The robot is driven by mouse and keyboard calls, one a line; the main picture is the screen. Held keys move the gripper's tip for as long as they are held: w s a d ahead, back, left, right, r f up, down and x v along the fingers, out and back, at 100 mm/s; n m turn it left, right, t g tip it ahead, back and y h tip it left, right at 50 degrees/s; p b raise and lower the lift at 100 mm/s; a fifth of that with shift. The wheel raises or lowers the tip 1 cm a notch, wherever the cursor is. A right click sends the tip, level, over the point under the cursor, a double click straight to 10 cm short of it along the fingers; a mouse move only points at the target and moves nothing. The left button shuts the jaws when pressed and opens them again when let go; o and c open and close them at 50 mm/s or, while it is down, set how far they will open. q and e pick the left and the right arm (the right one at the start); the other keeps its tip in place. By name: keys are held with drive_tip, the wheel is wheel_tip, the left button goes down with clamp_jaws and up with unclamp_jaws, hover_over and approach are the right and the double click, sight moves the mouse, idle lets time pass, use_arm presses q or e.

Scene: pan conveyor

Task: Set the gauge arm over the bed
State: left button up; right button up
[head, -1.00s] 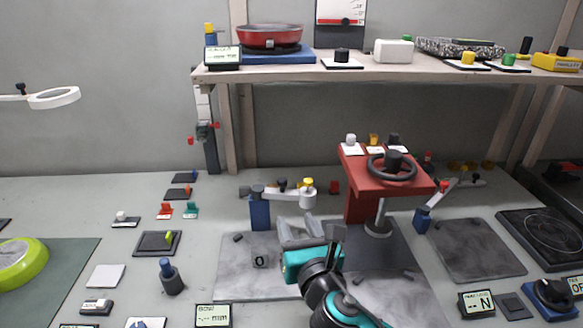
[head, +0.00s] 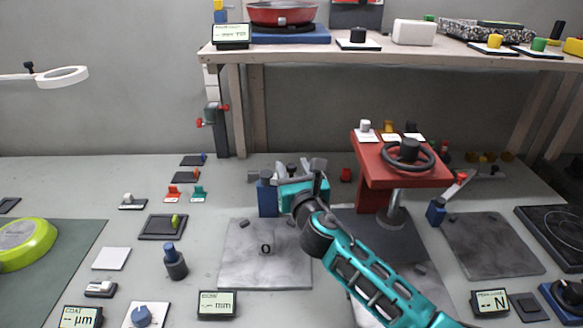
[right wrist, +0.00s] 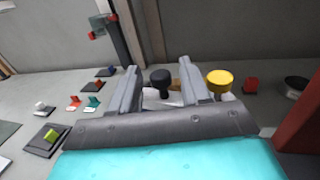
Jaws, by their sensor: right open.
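The gauge arm's blue post (head: 267,198) stands at the back edge of the grey bed plate (head: 240,272). The gauge arm is mostly hidden behind my right gripper (head: 300,172) in the head view. In the right wrist view its black knob (right wrist: 160,82) shows between the open fingers, and its yellow cap (right wrist: 219,80) shows just right of the right finger. A pale part of the arm lies behind the fingers. I cannot tell whether the fingers touch it. My left gripper is out of view.
A red press stand with a black handwheel (head: 408,152) stands close right of my right arm. A dark peg (head: 175,262) and a display (head: 217,305) stand near the bed's left and front. A wooden shelf (head: 300,52) spans the back.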

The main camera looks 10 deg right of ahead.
drive_tip(key=shift+w, duration=0.8)
clamp_jaws()
